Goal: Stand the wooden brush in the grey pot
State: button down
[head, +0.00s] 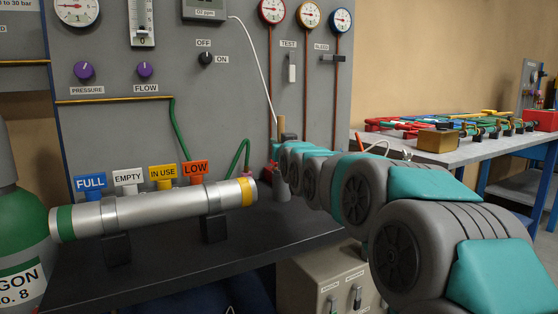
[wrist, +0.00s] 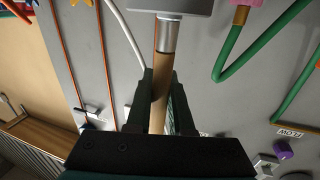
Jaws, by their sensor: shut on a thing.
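My gripper (wrist: 160,85) is shut on the wooden brush's tan handle (wrist: 157,110). The wrist picture is upside down, so the brush's silver ferrule (wrist: 168,36) points down. A wider grey form (wrist: 180,5) meets the ferrule at the frame's edge; I cannot tell if it is the brush head or the pot. In the head view the handle top (head: 281,124) stands upright above my arm, which hides most of the gripper. A small grey tapered form (head: 281,188), perhaps the grey pot, shows below, at the bench; whether the brush is inside it cannot be told.
A silver cylinder (head: 150,211) on black stands lies along the dark bench (head: 170,262), with coloured status tags behind it. A red object (head: 269,173) is beside the grey form. The gauge panel (head: 225,110) rises close behind. A green hose (head: 238,158) hangs nearby.

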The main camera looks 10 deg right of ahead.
jog(key=shift+f, duration=2)
jog(key=shift+f, duration=0.15)
jog(key=shift+f+b, duration=0.25)
jog(key=shift+b, duration=0.05)
jog(key=c, duration=0.8)
grip_release()
jog(key=s, duration=0.8)
jog(key=s+b, duration=0.1)
jog(key=s, duration=0.3)
jog(key=shift+d, duration=0.4)
